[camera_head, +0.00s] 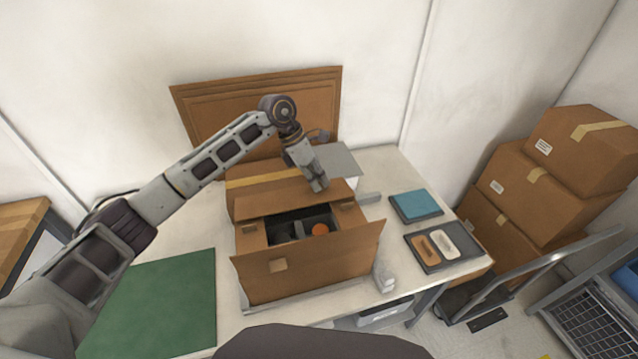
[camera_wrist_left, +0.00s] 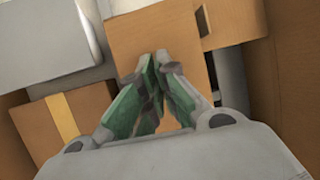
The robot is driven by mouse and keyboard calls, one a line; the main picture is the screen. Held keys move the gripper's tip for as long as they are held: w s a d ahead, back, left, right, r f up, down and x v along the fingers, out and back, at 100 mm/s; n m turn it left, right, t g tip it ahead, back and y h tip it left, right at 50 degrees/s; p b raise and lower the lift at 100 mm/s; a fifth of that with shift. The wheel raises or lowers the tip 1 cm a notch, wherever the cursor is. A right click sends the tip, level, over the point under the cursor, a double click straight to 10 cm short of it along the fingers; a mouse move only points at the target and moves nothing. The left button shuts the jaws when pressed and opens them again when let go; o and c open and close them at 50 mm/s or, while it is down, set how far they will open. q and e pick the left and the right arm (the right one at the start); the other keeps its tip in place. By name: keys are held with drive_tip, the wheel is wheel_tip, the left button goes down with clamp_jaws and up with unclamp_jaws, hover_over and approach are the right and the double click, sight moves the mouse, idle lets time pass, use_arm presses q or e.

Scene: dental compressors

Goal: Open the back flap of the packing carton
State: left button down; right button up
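The packing carton (camera_head: 300,282) stands on the white table with its front flap (camera_head: 305,262) folded out toward me. Its opening shows dark contents and an orange round thing (camera_head: 320,230). The back flap (camera_head: 275,202) appears as a brown panel over the rear part of the opening. My left gripper (camera_head: 318,187) points down at the right part of this panel. In the left wrist view its green-padded fingers (camera_wrist_left: 154,62) meet at the tips over brown cardboard (camera_wrist_left: 150,32). I see nothing clearly held, and cannot tell whether they touch the flap. My right gripper is out of view.
A taped box (camera_head: 245,181) lies behind the carton, with brown panels (camera_head: 225,110) against the wall. A green mat (camera_head: 170,300) is at left. A blue box (camera_head: 415,205) and dark tray (camera_head: 465,259) are at right. Cartons (camera_head: 540,195) are stacked beyond.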

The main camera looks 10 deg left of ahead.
use_arm(q)
drive_tip(key=shift+w+a+r+n+g+h+b, duration=0.2)
drive_tip(key=shift+w+r+g+h, duration=0.2)
drive_tip(key=shift+g, duration=0.35)
drive_tip(key=shift+w+a+r+n+g+h+b, duration=0.25)
drive_tip(key=shift+w+g, duration=0.2)
drive_tip(key=shift+g, duration=0.3)
drive_tip(key=shift+w+g, duration=0.15)
drive_tip(key=shift+g, duration=0.15)
drive_tip(key=shift+h, duration=0.25)
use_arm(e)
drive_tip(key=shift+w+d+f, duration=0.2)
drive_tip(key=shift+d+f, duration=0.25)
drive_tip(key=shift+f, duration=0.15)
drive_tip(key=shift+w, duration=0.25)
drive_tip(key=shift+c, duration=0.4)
